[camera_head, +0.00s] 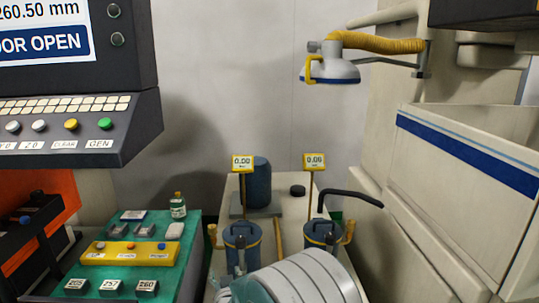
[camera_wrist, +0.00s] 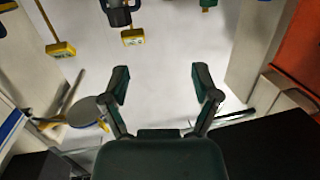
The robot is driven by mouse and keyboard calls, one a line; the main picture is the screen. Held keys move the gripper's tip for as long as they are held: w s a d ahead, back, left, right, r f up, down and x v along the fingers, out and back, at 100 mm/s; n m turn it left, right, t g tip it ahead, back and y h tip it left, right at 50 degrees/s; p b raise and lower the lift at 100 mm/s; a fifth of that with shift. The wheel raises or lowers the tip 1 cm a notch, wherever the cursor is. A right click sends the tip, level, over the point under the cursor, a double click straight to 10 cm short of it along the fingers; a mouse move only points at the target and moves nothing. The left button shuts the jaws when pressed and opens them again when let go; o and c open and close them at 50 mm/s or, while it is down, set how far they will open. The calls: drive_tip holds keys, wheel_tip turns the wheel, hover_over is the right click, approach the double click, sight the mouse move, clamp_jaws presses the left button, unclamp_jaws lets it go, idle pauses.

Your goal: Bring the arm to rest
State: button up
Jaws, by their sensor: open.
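My gripper (camera_wrist: 161,82) shows in the wrist view with its two dark green fingers spread wide. Nothing is between the fingers, only pale wall behind them. In the head view my arm fills the bottom middle as a white ribbed link, and the fingers cannot be made out there. The wrist view looks upside down, with the yellow gauges at its top and the lamp-like head (camera_wrist: 84,112) at its left.
A green-topped bench (camera_head: 196,245) at left holds labelled blocks (camera_head: 147,287), a yellow tray (camera_head: 131,254) and a bottle (camera_head: 178,206). Two blue filter pots (camera_head: 243,240) with yellow gauges (camera_head: 242,162) stand mid-view. A control panel (camera_head: 75,131) hangs upper left; a machine tank (camera_head: 460,160) stands right.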

drive_tip(key=s+d+r+g+h, duration=0.1)
drive_tip(key=s+d+r+g, duration=0.55)
drive_tip(key=d+r, duration=0.65)
drive_tip(key=s+d+g+h, duration=0.1)
drive_tip(key=s+d, duration=0.4)
drive_tip(key=s, duration=0.3)
drive_tip(key=s+d+m+g+h, duration=0.1)
drive_tip(key=s+d, duration=0.4)
drive_tip(key=s, duration=0.4)
drive_tip(key=s+d+m+g+h, duration=0.1)
drive_tip(key=s+d+g, duration=0.1)
drive_tip(key=s+d, duration=0.3)
drive_tip(key=s, duration=0.4)
drive_tip(key=shift+s+r, duration=0.2)
drive_tip(key=shift+r, duration=0.1)
